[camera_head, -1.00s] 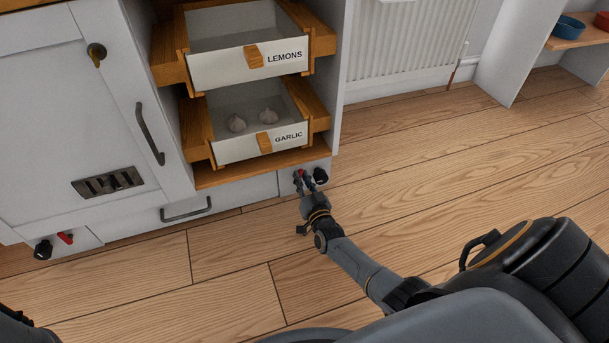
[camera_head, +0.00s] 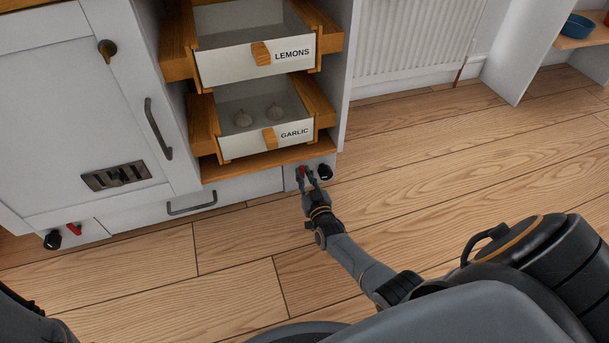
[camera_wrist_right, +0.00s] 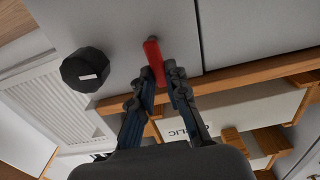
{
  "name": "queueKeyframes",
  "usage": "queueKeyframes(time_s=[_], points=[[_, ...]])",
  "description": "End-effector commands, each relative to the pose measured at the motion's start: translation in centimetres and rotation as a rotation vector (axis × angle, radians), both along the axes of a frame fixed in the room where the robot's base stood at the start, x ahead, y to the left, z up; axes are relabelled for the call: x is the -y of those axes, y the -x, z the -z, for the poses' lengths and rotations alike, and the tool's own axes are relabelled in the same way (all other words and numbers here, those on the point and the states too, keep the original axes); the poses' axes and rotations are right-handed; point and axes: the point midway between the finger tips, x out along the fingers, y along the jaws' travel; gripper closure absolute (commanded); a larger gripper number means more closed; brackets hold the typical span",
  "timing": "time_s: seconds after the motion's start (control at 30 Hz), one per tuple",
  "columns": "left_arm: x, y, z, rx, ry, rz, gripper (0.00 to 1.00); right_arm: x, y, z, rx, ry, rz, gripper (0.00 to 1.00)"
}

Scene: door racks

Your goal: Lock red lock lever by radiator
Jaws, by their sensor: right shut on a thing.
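The red lock lever (camera_head: 303,170) by the radiator sits at the right end of the cabinet's bottom panel, beside a black knob (camera_head: 325,172). In the right wrist view the red lever (camera_wrist_right: 154,60) reaches from the panel down between the fingers, and the black knob (camera_wrist_right: 86,70) is to its left. My right gripper (camera_head: 308,183) is at the lever, with its fingers (camera_wrist_right: 162,82) shut on the lever from both sides. The fingers hide part of the lever in the head view. My left gripper is not in view.
A second red lever (camera_head: 74,229) and black knob (camera_head: 53,239) are at the panel's left end. The open garlic drawer (camera_head: 250,145) and lemons drawer (camera_head: 240,65) jut out above. The radiator (camera_head: 415,38) is at the right. The floor (camera_head: 450,160) in front is clear.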

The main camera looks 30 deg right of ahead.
Motion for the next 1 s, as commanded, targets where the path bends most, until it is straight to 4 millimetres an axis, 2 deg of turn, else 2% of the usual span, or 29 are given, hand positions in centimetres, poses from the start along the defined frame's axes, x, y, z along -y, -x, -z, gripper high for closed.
queueKeyframes(time_s=[0.07, 0.1, 0.13, 0.43, 0.57, 0.73, 1.0], points=[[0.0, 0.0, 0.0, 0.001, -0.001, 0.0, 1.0, -0.1, 0.1, 0.2, -0.003, 0.0, -0.001, 1.0], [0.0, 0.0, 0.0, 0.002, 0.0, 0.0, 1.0, -0.1, 0.1, 0.2, -0.003, 0.0, -0.001, 0.77], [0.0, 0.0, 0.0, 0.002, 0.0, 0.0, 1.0, -0.1, 0.1, 0.2, -0.003, 0.0, -0.001, 0.75], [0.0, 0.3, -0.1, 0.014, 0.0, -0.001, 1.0, 0.0, 0.0, 0.1, 0.0, -0.006, -0.001, 0.75], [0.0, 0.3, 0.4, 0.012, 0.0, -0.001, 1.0, 0.2, 0.1, 0.2, 0.016, -0.066, -0.001, 0.75], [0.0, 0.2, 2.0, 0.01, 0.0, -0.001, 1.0, 1.0, 0.3, 0.7, 0.071, -0.291, -0.003, 0.75], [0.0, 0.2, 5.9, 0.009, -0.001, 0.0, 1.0, 2.1, 0.6, 1.6, 0.179, -0.744, -0.003, 0.75]])
